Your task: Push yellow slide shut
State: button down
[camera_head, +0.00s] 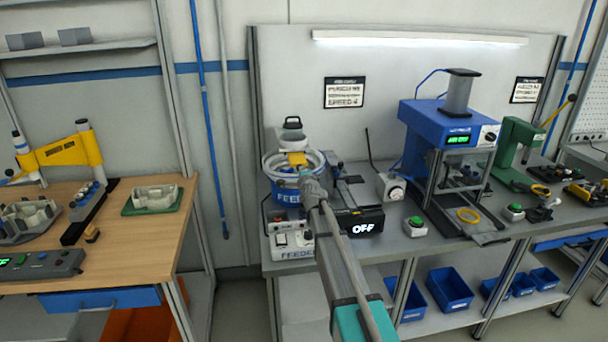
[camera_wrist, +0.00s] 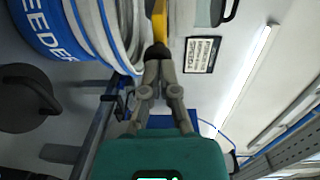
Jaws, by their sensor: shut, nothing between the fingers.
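The yellow slide (camera_head: 297,158) sits at the top rim of the round feeder bowl (camera_head: 271,168), below a white hopper with a dark handle. It also shows in the wrist view (camera_wrist: 160,22) as a yellow strip at the top, beside the ringed bowl wall. My gripper (camera_head: 305,171) is shut and empty. In the wrist view its fingertips (camera_wrist: 158,50) are together at the near end of the yellow slide, seemingly touching it or very close. The slide's far end is cut off in the wrist view, and its opening cannot be made out.
The blue feeder base stands on a white control box (camera_head: 291,245) with switches. A dark box reading OFF (camera_head: 362,222) is right of my arm. A blue press (camera_head: 449,125) stands further right. A wooden bench (camera_head: 125,250) is at left, across a gap.

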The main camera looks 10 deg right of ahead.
aim_at(300, 164)
jog(key=shift+w, duration=0.1)
jog(key=w, duration=0.5)
jog(key=shift+w, duration=0.1)
jog(key=shift+w+r, duration=0.15)
dwell(0.4)
jog(key=shift+s, duration=0.7)
jog(key=s+p, duration=0.1)
jog(key=s, duration=1.2)
jog(key=shift+d+r, duration=0.2)
jog(key=shift+r, duration=0.1)
